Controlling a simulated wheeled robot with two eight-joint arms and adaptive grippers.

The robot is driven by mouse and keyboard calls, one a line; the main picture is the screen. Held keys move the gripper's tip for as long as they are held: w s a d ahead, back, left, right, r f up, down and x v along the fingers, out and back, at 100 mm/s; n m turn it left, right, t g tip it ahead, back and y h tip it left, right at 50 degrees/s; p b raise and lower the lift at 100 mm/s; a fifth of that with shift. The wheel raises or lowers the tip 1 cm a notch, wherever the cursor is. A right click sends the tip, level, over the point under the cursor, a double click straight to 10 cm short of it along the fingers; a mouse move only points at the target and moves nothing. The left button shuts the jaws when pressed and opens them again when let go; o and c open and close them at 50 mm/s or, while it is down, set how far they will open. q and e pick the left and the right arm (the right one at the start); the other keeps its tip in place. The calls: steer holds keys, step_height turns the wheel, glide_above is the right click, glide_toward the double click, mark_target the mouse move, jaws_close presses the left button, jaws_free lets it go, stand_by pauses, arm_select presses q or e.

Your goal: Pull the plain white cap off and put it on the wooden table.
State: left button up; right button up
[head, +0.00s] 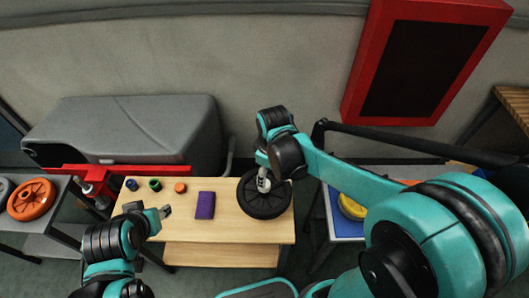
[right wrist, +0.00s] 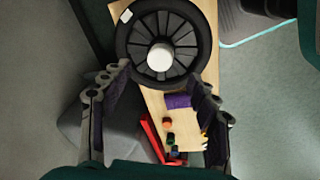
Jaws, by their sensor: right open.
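The plain white cap (right wrist: 160,57) is at the hub of a black spoked wheel-like disc (right wrist: 133,42). The disc (head: 264,205) lies on the right part of the wooden table (head: 225,229). My right gripper (right wrist: 160,72) is open, with its two fingers spread to either side below the cap in the right wrist view and nothing between them. In the head view my right gripper (head: 263,172) is above the disc and largely covers the cap. My left gripper (head: 165,211) is over the table's left end; its jaw opening is unclear.
A purple block (head: 205,205) and small orange (head: 180,188), green (head: 155,185) and dark blue (head: 132,184) pieces stand on the table. An orange wheel (head: 32,199) is at far left, a yellow disc (head: 351,207) on a blue surface at right. The table's front middle is bare.

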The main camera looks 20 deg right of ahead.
steer(key=shift+w+r+n+g+p, duration=0.3)
steer(key=shift+w+n+g+p, duration=0.15)
steer(key=shift+w, duration=0.2)
steer(key=shift+w+a+f+n+p, duration=0.15)
steer(key=shift+n+p, duration=0.2)
steer(key=shift+p, duration=0.05)
steer(key=shift+a+f+g, duration=0.15)
steer(key=shift+a+g, duration=0.1)
steer(key=shift+a+f+n, duration=0.1)
steer(key=shift+f+n, duration=0.2)
step_height(320, 180, down, 7)
steer(key=shift+f+b, duration=0.2)
steer(key=shift+b, duration=0.85)
arm_select(q)
steer(key=shift+d+r, duration=0.1)
steer(key=shift+r, duration=0.35)
arm_select(e)
steer(key=c, duration=1.4)
arm_select(q)
steer(key=shift+r+p, duration=0.8)
arm_select(e)
steer(key=shift+r, duration=1.15)
